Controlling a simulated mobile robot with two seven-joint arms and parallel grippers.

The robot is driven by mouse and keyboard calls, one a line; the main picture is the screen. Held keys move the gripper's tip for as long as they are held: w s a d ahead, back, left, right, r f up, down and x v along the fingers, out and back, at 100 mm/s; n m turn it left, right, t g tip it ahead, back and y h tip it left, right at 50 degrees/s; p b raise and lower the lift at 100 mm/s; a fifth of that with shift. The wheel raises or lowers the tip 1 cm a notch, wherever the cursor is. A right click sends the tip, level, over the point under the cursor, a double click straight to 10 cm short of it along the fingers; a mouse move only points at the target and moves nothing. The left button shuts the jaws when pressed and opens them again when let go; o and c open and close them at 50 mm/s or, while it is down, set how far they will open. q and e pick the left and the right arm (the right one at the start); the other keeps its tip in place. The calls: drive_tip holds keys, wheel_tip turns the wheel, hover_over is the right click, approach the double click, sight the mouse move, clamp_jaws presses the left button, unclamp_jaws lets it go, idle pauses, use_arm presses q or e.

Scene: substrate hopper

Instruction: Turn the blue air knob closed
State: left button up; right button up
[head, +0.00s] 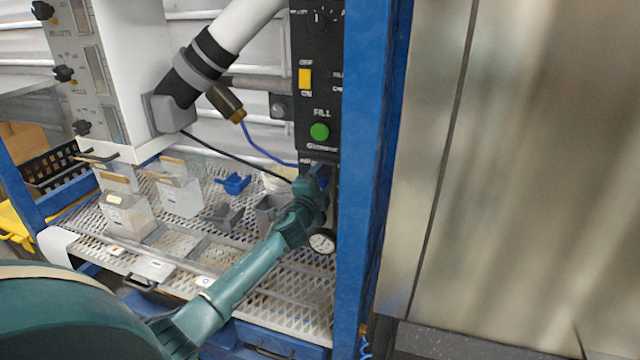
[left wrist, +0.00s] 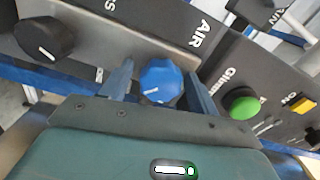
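The blue air knob (left wrist: 160,82) shows in the left wrist view, on the dark panel beside the white AIR lettering. A short white mark shows on its face. My left gripper (left wrist: 160,84) is open, with one finger on each side of the knob. A gap shows between the knob and the left finger; the right finger is close to the knob, and I cannot tell whether it touches. In the head view my left gripper (head: 318,182) is at the lower part of the control panel and largely hides the knob. My right gripper is not in view.
A green FILL button (head: 320,131) and a yellow switch (head: 305,79) sit above on the panel. A black knob (left wrist: 46,36) is to the left in the wrist view. A round gauge (head: 322,241) is below my gripper. A blue post (head: 362,180) stands close on the right.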

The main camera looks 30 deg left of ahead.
use_arm(q)
drive_tip(key=shift+p+v, duration=0.5)
drive_tip(key=shift+v, duration=6.1)
drive_tip(key=shift+r, duration=0.1)
